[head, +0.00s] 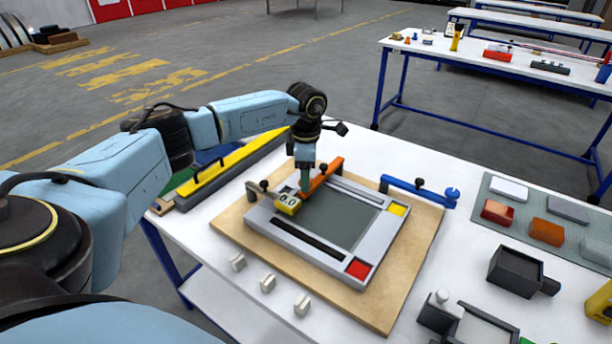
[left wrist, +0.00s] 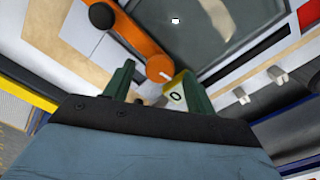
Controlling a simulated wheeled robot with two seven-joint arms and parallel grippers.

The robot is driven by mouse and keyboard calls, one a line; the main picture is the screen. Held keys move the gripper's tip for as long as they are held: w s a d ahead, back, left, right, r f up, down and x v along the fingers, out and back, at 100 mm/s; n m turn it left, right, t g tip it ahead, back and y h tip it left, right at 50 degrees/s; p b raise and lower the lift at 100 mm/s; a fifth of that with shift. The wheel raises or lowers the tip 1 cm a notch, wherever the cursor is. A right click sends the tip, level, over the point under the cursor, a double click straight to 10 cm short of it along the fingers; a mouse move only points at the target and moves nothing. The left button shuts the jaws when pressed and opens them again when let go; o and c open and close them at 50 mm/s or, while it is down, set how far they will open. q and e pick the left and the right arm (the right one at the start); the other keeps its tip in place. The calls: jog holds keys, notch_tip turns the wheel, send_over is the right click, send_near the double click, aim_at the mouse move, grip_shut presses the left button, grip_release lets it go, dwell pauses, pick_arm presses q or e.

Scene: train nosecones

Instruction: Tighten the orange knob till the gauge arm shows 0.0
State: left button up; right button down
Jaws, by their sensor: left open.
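My left gripper (head: 305,190) points down over the left corner of a grey frame (head: 335,258). In the left wrist view its two green fingers (left wrist: 158,82) are apart. The round orange knob (left wrist: 159,67), with a white mark, sits at the end of an orange arm (head: 328,172), just beyond and between the fingertips; contact cannot be told. The fingers hide the knob in the head view. A yellow gauge (head: 287,204) beside the gripper reads 0.0. In the left wrist view the gauge (left wrist: 176,96) is partly hidden by the right-hand finger. My right gripper is not in view.
The frame lies on a wooden board (head: 395,300) on a white table. A blue arm (head: 415,190) stands at its back right. A yellow-and-black long tool (head: 230,168) lies left. Bins and a green mat (head: 487,215) stand right.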

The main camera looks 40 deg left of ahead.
pick_arm(q)
notch_tip(320, 180, up, 12)
jog(key=shift+r, duration=0.25)
dwell(0.6)
